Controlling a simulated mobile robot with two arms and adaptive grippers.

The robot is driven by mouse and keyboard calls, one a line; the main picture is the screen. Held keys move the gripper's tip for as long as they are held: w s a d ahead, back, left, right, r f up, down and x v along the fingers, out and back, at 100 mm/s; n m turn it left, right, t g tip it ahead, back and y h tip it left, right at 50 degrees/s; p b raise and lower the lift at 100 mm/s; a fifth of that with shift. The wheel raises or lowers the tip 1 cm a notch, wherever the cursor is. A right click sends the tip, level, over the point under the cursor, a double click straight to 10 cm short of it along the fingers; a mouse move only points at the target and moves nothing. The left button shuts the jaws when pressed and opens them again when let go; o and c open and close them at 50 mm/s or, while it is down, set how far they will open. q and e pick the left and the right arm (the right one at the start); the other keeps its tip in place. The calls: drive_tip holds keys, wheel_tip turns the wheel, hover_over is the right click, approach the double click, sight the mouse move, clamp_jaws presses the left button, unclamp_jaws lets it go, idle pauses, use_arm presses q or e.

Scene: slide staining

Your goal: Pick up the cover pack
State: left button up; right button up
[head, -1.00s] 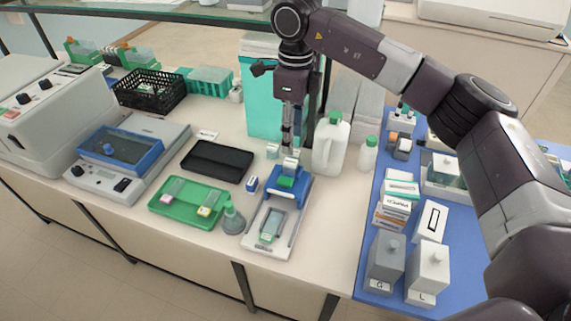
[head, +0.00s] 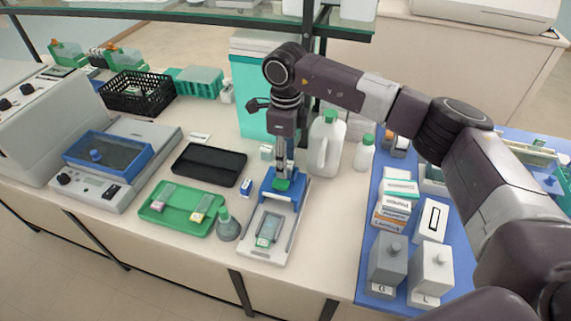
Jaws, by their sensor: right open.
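My right gripper (head: 283,172) points straight down over a blue stand (head: 297,193) at the back of a white slide board (head: 256,246). Its jaws are open, with the fingertips low at a small green piece (head: 282,185) on the stand. The fingers hide much of what lies between them, and I cannot tell whether they touch it. This small piece may be the cover pack, but I cannot read a label. A small pale block (head: 267,152) stands just left of the fingers. My left gripper is not in view.
A white jug (head: 326,148) stands close right of the gripper, with a teal-fronted box (head: 252,105) behind. Boxes and jars crowd the blue mat (head: 371,222).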

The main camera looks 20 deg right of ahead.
drive_tip(key=shift+f, duration=0.55)
clamp_jaws()
drive_tip(key=shift+r, duration=0.15)
